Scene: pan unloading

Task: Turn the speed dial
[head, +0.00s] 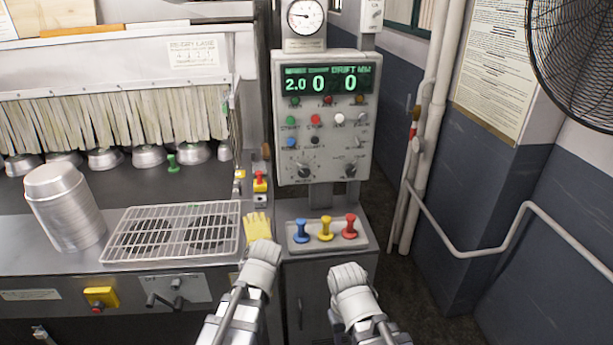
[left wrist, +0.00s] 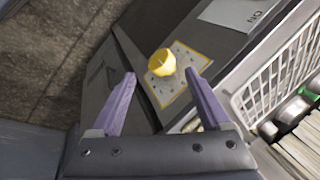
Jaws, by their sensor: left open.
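The grey control box (head: 283,120) stands upright in the head view, with a left dial (head: 304,171) and a right dial (head: 350,170) low on its face. Their labels are too small to read. My left gripper (head: 263,255) is below and left of these dials; its fingers are not clear there. In the left wrist view my left gripper (left wrist: 160,82) is open and empty. A round yellow knob (left wrist: 162,62) on a pale marked plate (left wrist: 187,62) lies beyond and between its fingertips. I cannot tell whether it touches them. My right gripper (head: 348,278) is low, right of centre, its fingers unclear.
Blue (head: 301,231), yellow (head: 325,229) and red (head: 349,227) handles stand below the box. Pipes (head: 432,130) and a fan (head: 575,60) are at right.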

